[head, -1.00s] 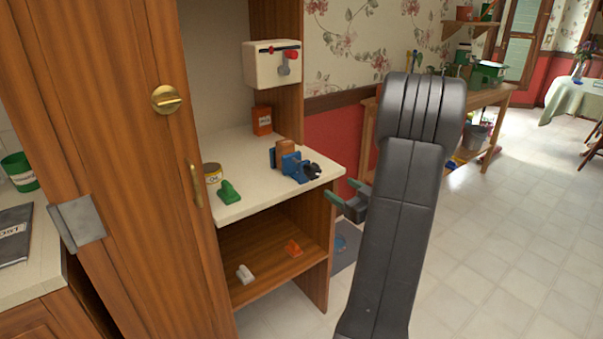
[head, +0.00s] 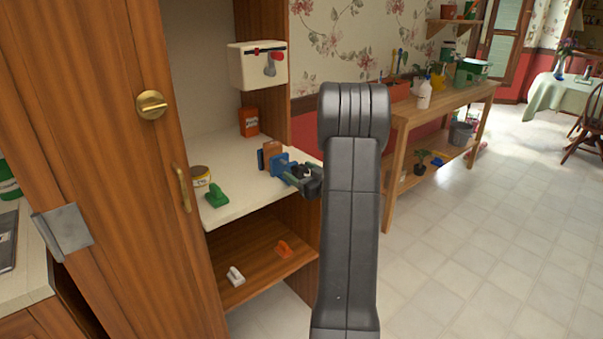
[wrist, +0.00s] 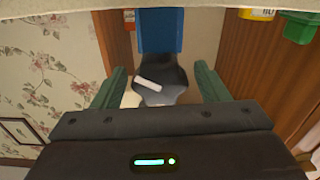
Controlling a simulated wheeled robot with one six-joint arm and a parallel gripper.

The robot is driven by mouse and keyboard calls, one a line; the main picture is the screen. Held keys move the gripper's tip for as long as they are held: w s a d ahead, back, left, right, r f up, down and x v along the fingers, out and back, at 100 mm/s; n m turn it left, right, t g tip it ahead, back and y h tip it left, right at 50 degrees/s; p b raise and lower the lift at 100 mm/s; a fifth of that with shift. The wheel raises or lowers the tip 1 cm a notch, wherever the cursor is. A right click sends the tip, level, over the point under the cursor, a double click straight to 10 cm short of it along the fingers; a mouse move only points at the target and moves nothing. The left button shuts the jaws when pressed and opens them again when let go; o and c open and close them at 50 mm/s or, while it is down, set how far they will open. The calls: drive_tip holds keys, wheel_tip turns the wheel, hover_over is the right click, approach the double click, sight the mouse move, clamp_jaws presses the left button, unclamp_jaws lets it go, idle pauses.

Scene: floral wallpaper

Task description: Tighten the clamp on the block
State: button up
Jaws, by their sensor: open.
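A blue clamp (head: 282,164) with a dark handle stands on the cream shelf (head: 240,197), near its right front edge. A brown block (head: 272,149) sits at the clamp's far side. In the wrist view the clamp's blue body (wrist: 160,32) is at the top centre, and its dark knob (wrist: 158,82) with a white mark lies between my green fingers. My gripper (wrist: 160,88) is open around the knob, with a gap on each side. In the head view my gripper (head: 306,178) is at the handle, partly hidden by my arm.
A green object (head: 216,197), a yellow-labelled tin (head: 200,176) and an orange box (head: 249,122) stand on the same shelf. A white switch box (head: 257,65) hangs above. The lower shelf (head: 250,270) holds small white and orange items. Open floor lies right.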

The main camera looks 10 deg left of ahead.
drive_tip(key=c, duration=1)
drive_tip(key=shift+m, duration=0.3)
drive_tip(key=m+p, duration=0.1)
drive_tip(key=m, duration=0.3)
drive_tip(key=shift+m+p, duration=0.85)
drive_tip(key=shift+m, duration=0.95)
drive_tip(key=shift+f, duration=0.1)
drive_tip(key=o, duration=1)
